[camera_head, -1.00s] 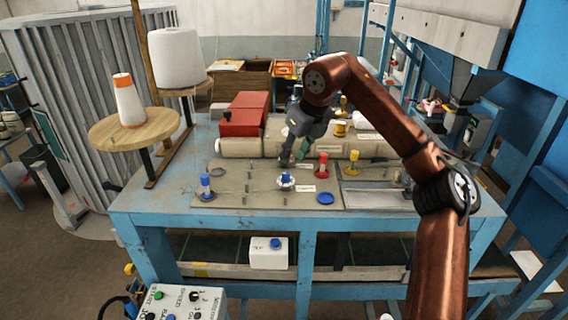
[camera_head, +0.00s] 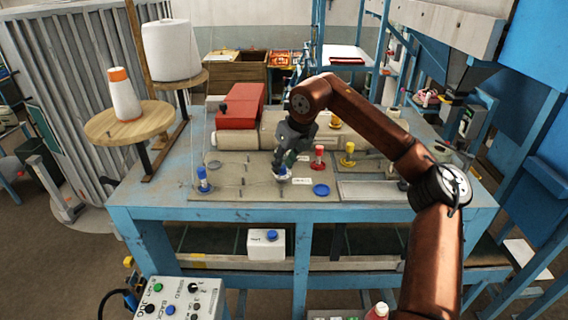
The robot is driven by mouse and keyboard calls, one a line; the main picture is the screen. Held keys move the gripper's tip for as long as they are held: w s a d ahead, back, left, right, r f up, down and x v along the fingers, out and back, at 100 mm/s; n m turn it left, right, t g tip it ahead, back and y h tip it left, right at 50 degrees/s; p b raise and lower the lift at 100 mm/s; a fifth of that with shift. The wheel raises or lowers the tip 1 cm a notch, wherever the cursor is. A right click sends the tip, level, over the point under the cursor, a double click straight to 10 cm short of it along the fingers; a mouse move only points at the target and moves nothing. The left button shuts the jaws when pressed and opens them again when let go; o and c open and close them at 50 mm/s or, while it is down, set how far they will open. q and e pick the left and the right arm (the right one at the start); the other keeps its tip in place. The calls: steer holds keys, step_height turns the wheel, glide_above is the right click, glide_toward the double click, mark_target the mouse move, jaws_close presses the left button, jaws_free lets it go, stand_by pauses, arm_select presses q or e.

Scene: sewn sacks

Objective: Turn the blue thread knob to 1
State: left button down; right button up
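My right gripper (camera_head: 282,168) reaches down from my copper-coloured arm to the plate on the blue table. Its fingertips are at a small blue-and-white knob (camera_head: 283,177), which they partly hide. I cannot tell whether the fingers close on the knob or only touch it, and its setting is not readable. A blue-topped post (camera_head: 203,180) stands at the left of the plate. A flat blue disc (camera_head: 321,190) lies right of the gripper. My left gripper is not in view.
A red-topped post (camera_head: 319,158) and a yellow-topped post (camera_head: 348,155) stand just right of the gripper. A control box (camera_head: 180,300) is at front left. The plate's left middle is mostly clear.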

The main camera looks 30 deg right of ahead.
jaws_close()
steer(key=shift+a+m+h, duration=0.15)
steer(key=shift+m+h, duration=0.45)
steer(key=shift+m, duration=0.9)
steer(key=shift+r, duration=0.1)
steer(key=shift+o, duration=1.4)
jaws_free()
